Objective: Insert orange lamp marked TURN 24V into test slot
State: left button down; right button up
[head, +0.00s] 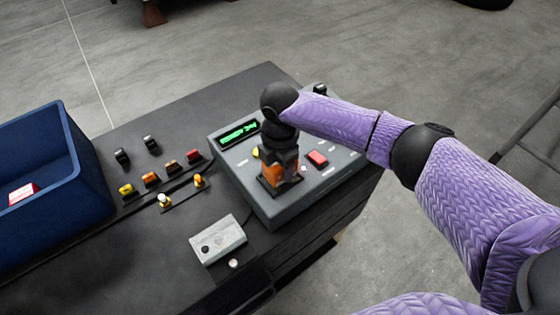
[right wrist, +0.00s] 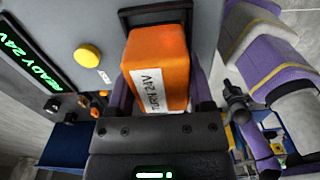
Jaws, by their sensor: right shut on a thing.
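The orange lamp (right wrist: 157,60) is a block with a white label reading TURN 24V, seen in the right wrist view. My right gripper (right wrist: 160,95) is shut on it, with a finger on each side. In the head view the lamp (head: 269,173) shows below my right gripper (head: 280,158), over the tester (head: 258,192). The dark-rimmed test slot (right wrist: 155,14) lies just beyond the lamp's far end. The lamp and gripper hide much of the slot, so I cannot tell whether the lamp's end is inside it. My left gripper is not in view.
The tester has a green display (head: 238,133), a yellow button (right wrist: 88,56) and a red button (head: 317,159). Several small lamps, including a yellow one (head: 126,190), stand left of it. A blue bin (head: 85,195) holds a red and white item (head: 23,193). A grey box (head: 218,240) lies in front.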

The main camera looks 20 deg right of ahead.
jog(key=shift+f, duration=0.3)
jog(key=shift+f+b, duration=0.3)
jog(key=shift+b, duration=0.05)
jog(key=o, duration=1)
jog(key=shift+o, duration=0.5)
jog(key=shift+r, duration=0.1)
notch_tip(320, 180, up, 11)
jog(key=p, duration=1.1)
